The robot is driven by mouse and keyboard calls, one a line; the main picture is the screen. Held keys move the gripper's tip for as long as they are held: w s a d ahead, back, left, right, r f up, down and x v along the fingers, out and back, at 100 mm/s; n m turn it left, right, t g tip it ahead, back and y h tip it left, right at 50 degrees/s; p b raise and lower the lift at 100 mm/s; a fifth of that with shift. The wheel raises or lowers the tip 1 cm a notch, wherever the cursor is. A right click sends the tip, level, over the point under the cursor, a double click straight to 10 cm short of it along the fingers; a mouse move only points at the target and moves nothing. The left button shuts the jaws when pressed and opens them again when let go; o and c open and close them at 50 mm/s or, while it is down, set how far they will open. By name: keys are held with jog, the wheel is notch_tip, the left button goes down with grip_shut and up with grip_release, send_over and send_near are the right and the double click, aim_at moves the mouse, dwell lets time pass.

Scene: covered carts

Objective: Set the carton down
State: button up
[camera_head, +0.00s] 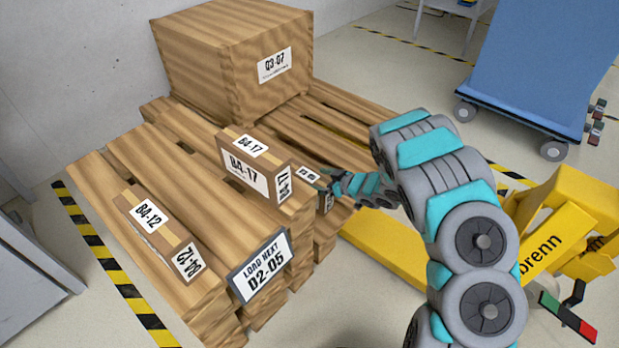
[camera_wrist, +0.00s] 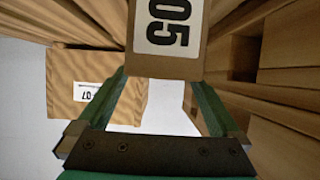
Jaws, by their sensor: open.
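My gripper (camera_head: 326,180) is at the right edge of the loaded pallet (camera_head: 160,150), beside a small brown carton (camera_head: 309,174) with white labels. In the wrist view this carton (camera_wrist: 190,75) shows a label ending in "05". Its near edge lies at the open fingertips (camera_wrist: 163,80), with a finger near each side; I cannot tell whether they touch it. The carton appears to rest on the pallet's edge, but its underside is hidden. Carton B4-17 (camera_head: 247,184) stands to its left, and carton B4-12 (camera_head: 143,226) lies further left at the front.
A large wooden crate (camera_head: 225,75), labelled Q3-07, stands at the pallet's back. A "LOAD NEXT D2-05" sign (camera_head: 262,267) is on the front. A yellow pallet truck (camera_head: 545,240) is on the right, a blue covered cart (camera_head: 545,70) behind it. Floor between is clear.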

jog(key=v, duration=0.7)
jog(key=w+d+r+m+t+h, duration=0.1)
jog(key=w+d+r+h, duration=0.1)
jog(key=d+r+h, duration=0.35)
jog(key=w+d+r+m+t+h, duration=0.1)
jog(key=w+d+r+h, duration=0.15)
jog(key=d, duration=0.55)
jog(key=s+d+r+m+g+h, duration=0.1)
jog(key=s+d+r+m+h, duration=0.4)
jog(key=s+d+r, duration=0.45)
jog(key=s+d+r+m+g+h, duration=0.1)
jog(key=s+r+m+g, duration=0.3)
jog(key=s, duration=1.1)
jog(key=s+a+g+y, duration=0.1)
jog(key=s+a, duration=0.3)
jog(key=s, duration=0.4)
jog(key=s+a+r+g+y, duration=0.1)
jog(key=s+a+g, duration=0.2)
jog(key=s, duration=0.6)
jog(key=s+a+r+g+y, duration=0.1)
jog(key=s+a+g+y, duration=0.1)
jog(key=s+a, duration=0.4)
jog(key=s, duration=0.2)
jog(key=shift+s+n+g, duration=0.3)
jog(key=shift+s, duration=0.05)
